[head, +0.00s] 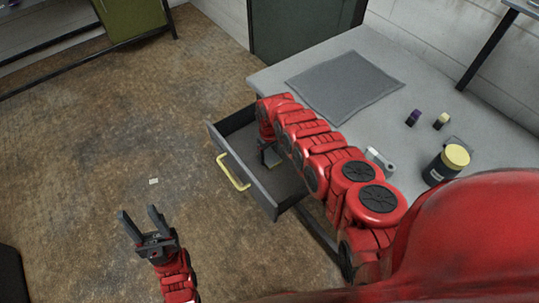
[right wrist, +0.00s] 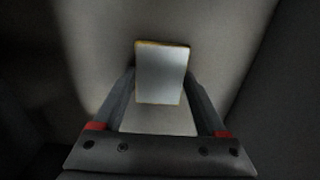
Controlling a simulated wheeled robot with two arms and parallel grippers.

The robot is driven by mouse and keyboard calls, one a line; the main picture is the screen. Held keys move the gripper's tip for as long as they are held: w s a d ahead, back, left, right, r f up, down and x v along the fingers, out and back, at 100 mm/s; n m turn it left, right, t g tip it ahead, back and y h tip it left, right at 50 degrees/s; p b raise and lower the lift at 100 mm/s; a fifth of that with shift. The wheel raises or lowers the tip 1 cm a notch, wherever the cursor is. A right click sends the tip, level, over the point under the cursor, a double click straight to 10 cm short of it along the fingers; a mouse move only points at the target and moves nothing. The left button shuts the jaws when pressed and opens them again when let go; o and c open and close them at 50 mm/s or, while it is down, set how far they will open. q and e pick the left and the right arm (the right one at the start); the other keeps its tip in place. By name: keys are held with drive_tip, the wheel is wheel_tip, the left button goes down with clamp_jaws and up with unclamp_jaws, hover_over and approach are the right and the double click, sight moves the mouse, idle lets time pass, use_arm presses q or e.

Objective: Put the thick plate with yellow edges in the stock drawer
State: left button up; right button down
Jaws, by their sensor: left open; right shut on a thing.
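The thick plate with yellow edges (right wrist: 160,72) shows in the right wrist view as a pale grey face with a yellow rim, between my right fingers. My right gripper (head: 270,158) is shut on it and reaches down into the open stock drawer (head: 288,187). In the head view the plate is mostly hidden by my right arm and gripper. In the right wrist view the surface behind it is plain grey; I cannot tell whether the plate touches it. My left gripper (head: 140,212) is open and empty above the floor, left of the drawer.
The drawer has a yellow handle (head: 232,172) and is pulled out from under the grey table. On the table (head: 290,75) are a grey mat (head: 345,86), a black jar with a yellow lid (head: 445,165), small bottles (head: 413,118) and a grey-white item (head: 380,161). The floor at left is mostly clear.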

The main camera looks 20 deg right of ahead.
sight(270, 157)
drive_tip(key=shift+f, duration=0.1)
unclamp_jaws()
drive_tip(key=shift+a+r+p, duration=0.1)
drive_tip(key=shift+r+p, duration=0.2)
drive_tip(key=shift+r, duration=0.35)
wheel_tip(270, 157, up, 2)
drive_tip(key=shift+r+p, duration=0.25)
drive_tip(key=shift+p, duration=0.3)
wheel_tip(270, 157, up, 8)
drive_tip(key=b, duration=0.1)
drive_tip(key=shift+r, duration=0.25)
